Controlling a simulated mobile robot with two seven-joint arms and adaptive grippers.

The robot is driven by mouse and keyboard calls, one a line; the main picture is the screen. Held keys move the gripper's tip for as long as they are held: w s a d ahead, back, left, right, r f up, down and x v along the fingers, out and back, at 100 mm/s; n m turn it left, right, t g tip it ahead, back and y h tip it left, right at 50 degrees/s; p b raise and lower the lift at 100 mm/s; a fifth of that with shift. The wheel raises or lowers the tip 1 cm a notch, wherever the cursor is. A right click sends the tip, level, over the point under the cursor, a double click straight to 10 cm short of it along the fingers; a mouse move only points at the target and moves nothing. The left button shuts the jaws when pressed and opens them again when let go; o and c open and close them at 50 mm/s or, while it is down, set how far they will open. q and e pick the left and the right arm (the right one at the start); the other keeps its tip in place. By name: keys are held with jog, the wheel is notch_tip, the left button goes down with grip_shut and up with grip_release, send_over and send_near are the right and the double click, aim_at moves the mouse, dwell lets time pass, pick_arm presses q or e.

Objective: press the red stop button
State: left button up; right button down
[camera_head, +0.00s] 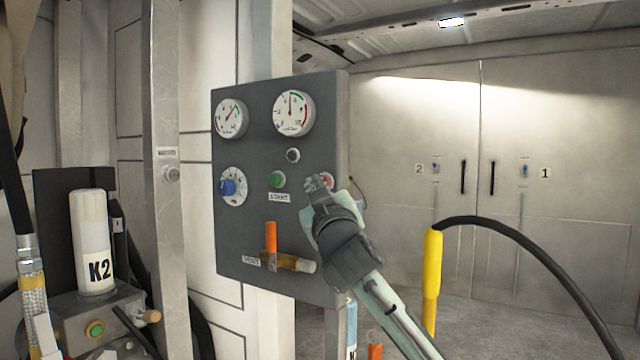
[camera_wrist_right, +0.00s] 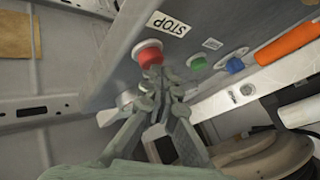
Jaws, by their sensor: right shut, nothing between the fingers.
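The red stop button (camera_wrist_right: 150,57) sits in a pale ring on the grey control panel (camera_head: 245,150), under a STOP label (camera_wrist_right: 167,25). In the head view only a sliver of red (camera_head: 328,179) shows behind my right gripper (camera_head: 318,183). My right gripper is shut and empty, and its fingertips (camera_wrist_right: 157,72) are at the lower edge of the button in the wrist view. I cannot tell whether they touch it. My left gripper is not in view.
The panel also bears a green start button (camera_head: 276,179), a blue knob (camera_head: 228,187), two gauges (camera_head: 293,113) and an orange-handled vent valve (camera_head: 271,238). A white K2 bottle (camera_head: 92,240) stands at the left.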

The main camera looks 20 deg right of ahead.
jog(key=shift+s+a, duration=0.4)
jog(key=shift+a, duration=0.1)
jog(key=s+a, duration=0.1)
jog(key=a, duration=0.1)
jog(key=s+a, duration=0.2)
jog(key=shift+p, duration=0.3)
dwell(0.6)
